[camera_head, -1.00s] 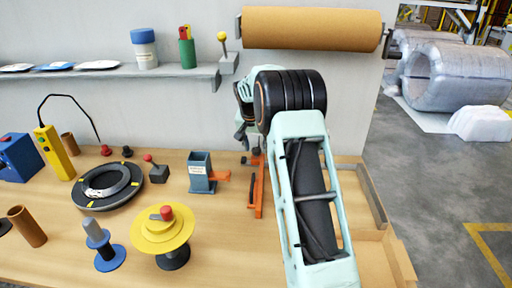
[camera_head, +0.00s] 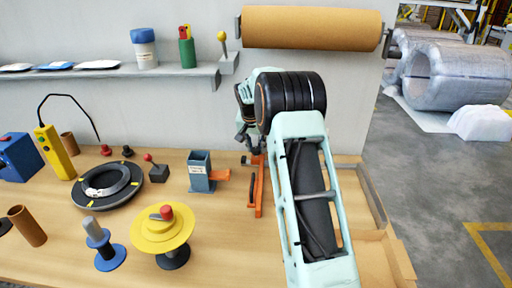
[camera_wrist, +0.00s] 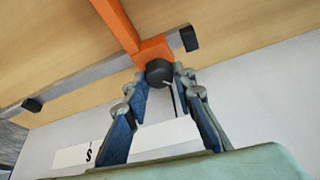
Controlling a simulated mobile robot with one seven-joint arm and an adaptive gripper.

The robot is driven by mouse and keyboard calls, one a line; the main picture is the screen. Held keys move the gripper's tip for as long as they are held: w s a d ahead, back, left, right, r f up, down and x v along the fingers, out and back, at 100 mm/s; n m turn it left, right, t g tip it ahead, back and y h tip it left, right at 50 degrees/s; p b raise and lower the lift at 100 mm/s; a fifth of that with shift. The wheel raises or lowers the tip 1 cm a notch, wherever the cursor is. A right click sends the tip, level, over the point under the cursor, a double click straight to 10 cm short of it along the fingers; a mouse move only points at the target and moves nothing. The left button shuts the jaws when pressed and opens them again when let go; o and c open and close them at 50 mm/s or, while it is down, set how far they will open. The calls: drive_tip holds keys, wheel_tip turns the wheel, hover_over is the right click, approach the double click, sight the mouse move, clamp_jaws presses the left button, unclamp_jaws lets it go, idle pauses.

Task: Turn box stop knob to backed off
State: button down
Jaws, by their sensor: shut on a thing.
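The box stop knob (camera_wrist: 158,73) is a dark, rounded knob with a thin light mark on an orange block (camera_wrist: 153,50). My gripper (camera_wrist: 160,80) is shut on it, one blue-padded finger on each side. In the head view my gripper (camera_head: 250,144) is at the back of the bench, above the orange stop (camera_head: 258,190), and the knob is mostly hidden by the fingers. The orange block sits at a grey rail (camera_wrist: 85,80) with black ends.
A grey box with an orange part (camera_head: 201,172) stands left of the stop. A yellow-disc stand (camera_head: 162,230), a dark ring coil (camera_head: 107,185) and a small red-knobbed lever (camera_head: 158,170) are farther left. A brown paper roll (camera_head: 312,28) hangs above my arm.

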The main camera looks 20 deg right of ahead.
drive_tip(key=n, duration=0.1)
drive_tip(key=n+y, duration=0.1)
drive_tip(key=shift+s+d+n, duration=0.1)
drive_tip(key=shift+d+n, duration=0.1)
drive_tip(key=shift+n, duration=0.1)
drive_tip(key=n+y+p, duration=0.1)
drive_tip(key=n, duration=0.3)
drive_tip(key=shift+d+n+y, duration=0.1)
drive_tip(key=shift+n+y, duration=0.2)
drive_tip(key=shift+y, duration=0.1)
drive_tip(key=n+y+p, duration=0.2)
drive_tip(key=n, duration=0.4)
drive_tip(key=shift+d+p, duration=0.1)
drive_tip(key=shift+p, duration=0.2)
drive_tip(key=n+g+y+p, duration=0.1)
drive_tip(key=n+p, duration=0.1)
drive_tip(key=n, duration=0.1)
drive_tip(key=shift+r+n, duration=0.1)
drive_tip(key=shift+n, duration=0.3)
drive_tip(key=shift+n+g+y+p, duration=0.3)
drive_tip(key=shift+n+g+p, duration=0.3)
drive_tip(key=shift+n+p, duration=0.4)
drive_tip(key=shift+f+n+p, duration=0.2)
drive_tip(key=shift+n+p, duration=0.45)
drive_tip(key=shift+n, duration=0.05)
